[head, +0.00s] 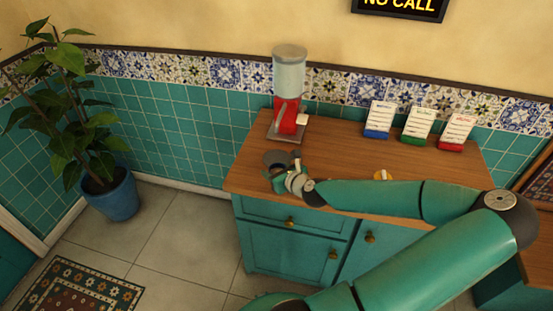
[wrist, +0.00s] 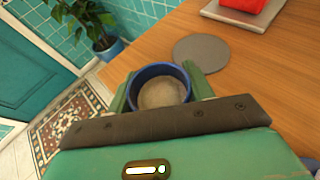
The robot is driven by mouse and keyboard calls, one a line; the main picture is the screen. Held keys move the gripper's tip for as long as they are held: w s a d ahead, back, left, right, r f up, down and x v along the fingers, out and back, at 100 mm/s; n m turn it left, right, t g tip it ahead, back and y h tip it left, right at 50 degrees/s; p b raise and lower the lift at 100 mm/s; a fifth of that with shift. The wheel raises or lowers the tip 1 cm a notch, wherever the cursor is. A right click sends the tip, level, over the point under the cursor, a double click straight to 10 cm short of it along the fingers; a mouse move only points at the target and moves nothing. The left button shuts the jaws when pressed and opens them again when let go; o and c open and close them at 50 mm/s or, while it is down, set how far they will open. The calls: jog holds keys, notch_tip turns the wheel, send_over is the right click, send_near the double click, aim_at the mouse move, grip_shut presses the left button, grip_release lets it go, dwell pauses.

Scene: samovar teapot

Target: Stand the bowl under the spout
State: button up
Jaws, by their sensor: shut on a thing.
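A blue bowl with a pale grey-beige inside (wrist: 161,92) sits between the two green fingers of my gripper (wrist: 160,82) in the wrist view. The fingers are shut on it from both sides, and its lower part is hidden. In the head view my gripper (head: 279,172) is over the front left of the wooden counter, and I cannot make out the bowl clearly there. The dispenser (head: 289,92) with a clear cylinder and red body stands behind my gripper on a grey square base. The base also shows in the wrist view (wrist: 244,17). I cannot make out its spout.
A flat grey disc (wrist: 201,52) lies on the counter (head: 340,150) between the bowl and the dispenser. Three card stands, blue (head: 380,119), green (head: 418,125) and red (head: 457,132), stand at the back right.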

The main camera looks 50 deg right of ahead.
jog(key=shift+m+h, duration=0.3)
jog(key=shift+h, duration=0.1)
jog(key=s+d, duration=0.1)
jog(key=s, duration=0.1)
jog(key=s+d, duration=0.1)
jog(key=s, duration=0.2)
jog(key=s+d, duration=0.1)
jog(key=s, duration=0.2)
jog(key=shift+s+d+r, duration=0.1)
jog(key=shift+d+r, duration=0.15)
jog(key=shift+d, duration=0.05)
send_over(275, 156)
jog(key=shift+s+a, duration=0.1)
jog(key=shift+s, duration=0.05)
jog(key=shift+w+f, duration=0.2)
jog(key=shift+w, duration=0.1)
jog(key=shift+f, duration=1.55)
jog(key=shift+f, duration=0.15)
jog(key=o, duration=1.2)
jog(key=shift+s, duration=0.1)
